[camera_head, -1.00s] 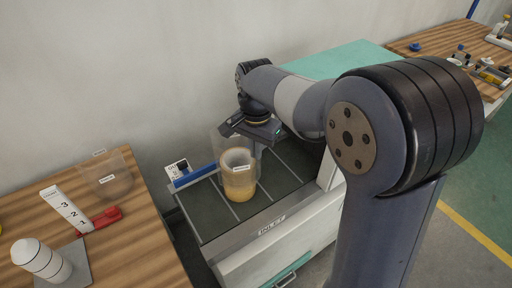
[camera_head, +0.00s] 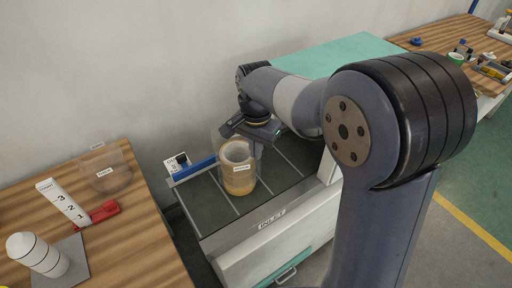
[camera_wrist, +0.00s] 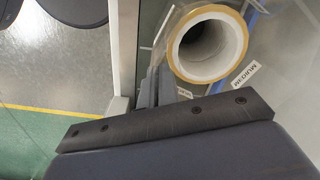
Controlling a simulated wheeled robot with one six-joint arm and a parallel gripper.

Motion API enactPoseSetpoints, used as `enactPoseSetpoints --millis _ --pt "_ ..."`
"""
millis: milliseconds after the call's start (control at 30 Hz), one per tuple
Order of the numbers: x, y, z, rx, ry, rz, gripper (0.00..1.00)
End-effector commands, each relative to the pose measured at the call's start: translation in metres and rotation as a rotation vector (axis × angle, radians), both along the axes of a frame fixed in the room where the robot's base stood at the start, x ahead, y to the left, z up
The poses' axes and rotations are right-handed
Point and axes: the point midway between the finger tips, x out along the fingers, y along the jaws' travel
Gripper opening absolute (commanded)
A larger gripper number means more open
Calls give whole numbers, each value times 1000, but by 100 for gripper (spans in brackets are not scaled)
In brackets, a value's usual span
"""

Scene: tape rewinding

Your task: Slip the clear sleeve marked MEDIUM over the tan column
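The tan column (camera_head: 239,186), a tan roll with a white hollow core, stands upright on the dark belt. In the wrist view I look into its tan-rimmed top (camera_wrist: 236,38). The clear sleeve (camera_head: 219,148) shows around the column and rises above it; I cannot tell how far down its lower edge is. A white label reading MEDIUM (camera_wrist: 244,76) shows in the wrist view. My gripper (camera_head: 258,149) is beside the column's right side, its fingers close together (camera_wrist: 160,86) at the sleeve's wall, seemingly shut on it.
A second clear sleeve (camera_head: 105,172) stands on the wooden table at left, near a white numbered block (camera_head: 63,203), a red piece (camera_head: 104,211) and a white round-topped post (camera_head: 38,254). A blue bar (camera_head: 196,169) borders the belt (camera_head: 212,214) behind the column.

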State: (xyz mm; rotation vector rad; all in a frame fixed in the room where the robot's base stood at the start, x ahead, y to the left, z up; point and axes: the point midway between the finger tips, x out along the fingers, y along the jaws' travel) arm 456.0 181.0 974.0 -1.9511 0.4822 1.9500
Motion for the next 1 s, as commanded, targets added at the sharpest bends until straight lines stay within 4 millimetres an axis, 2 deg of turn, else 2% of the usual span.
enactPoseSetpoints --millis 600,1000 --pt "0 0 -20 0 0 0 0" --pt "-1 0 -23 -2 3 0 0"
